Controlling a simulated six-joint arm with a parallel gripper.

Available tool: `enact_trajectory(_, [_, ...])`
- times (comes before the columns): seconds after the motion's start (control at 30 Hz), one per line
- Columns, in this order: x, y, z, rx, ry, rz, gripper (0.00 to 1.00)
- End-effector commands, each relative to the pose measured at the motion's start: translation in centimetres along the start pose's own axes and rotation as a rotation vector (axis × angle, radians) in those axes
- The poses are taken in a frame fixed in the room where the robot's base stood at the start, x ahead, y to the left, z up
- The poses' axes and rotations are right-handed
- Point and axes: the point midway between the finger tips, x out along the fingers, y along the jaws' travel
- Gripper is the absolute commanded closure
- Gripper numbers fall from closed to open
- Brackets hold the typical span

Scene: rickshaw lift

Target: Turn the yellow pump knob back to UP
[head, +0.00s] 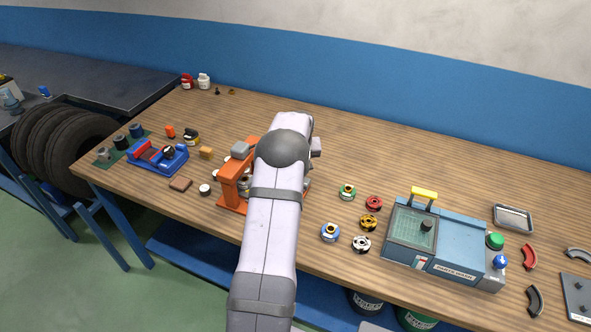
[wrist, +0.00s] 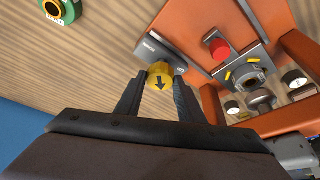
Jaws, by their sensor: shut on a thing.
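The yellow pump knob (wrist: 162,84) is a round knob with a black arrow, at the edge of a grey panel (wrist: 150,51) in the wrist view. The arrow points toward the bottom of that picture. My gripper (wrist: 160,76) is shut on the knob, one dark finger on each side. Small lettering on the grey panel is too blurred to read. The orange frame of the lift (wrist: 262,20) stands beside the knob. In the head view the orange frame (head: 236,188) shows left of my arm, which hides the knob and my gripper.
A red button (wrist: 219,49) and a grey fitting (wrist: 255,82) lie close right of my gripper in the wrist view. In the head view, coloured ring parts (head: 369,222) and a blue parts washer (head: 452,249) stand to the right; a blue fixture (head: 150,160) stands left.

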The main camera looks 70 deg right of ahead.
Motion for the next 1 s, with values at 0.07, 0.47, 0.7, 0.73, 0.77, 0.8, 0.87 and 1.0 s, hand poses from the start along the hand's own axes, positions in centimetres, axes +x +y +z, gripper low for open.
enact_trajectory(0.07, [0.41, 0.16, 0.16, -0.065, 0.001, -0.029, 0.88])
enact_trajectory(0.47, [0.21, 0.43, -0.05, -0.416, 0.0, -0.172, 0.88])
enact_trajectory(0.7, [0.07, 0.52, -0.1, -0.59, -0.003, -0.245, 0.88])
enact_trajectory(0.73, [0.04, 0.53, -0.14, -0.607, -0.002, -0.251, 0.88])
enact_trajectory(0.77, [0.04, 0.53, -0.14, -0.622, -0.002, -0.257, 0.88])
enact_trajectory(0.8, [0.06, 0.53, -0.12, -0.64, -0.003, -0.265, 0.88])
enact_trajectory(0.87, [0.04, 0.52, -0.15, -0.666, -0.003, -0.275, 0.88])
enact_trajectory(1.0, [0.05, 0.54, -0.17, -0.707, -0.003, -0.292, 0.88])
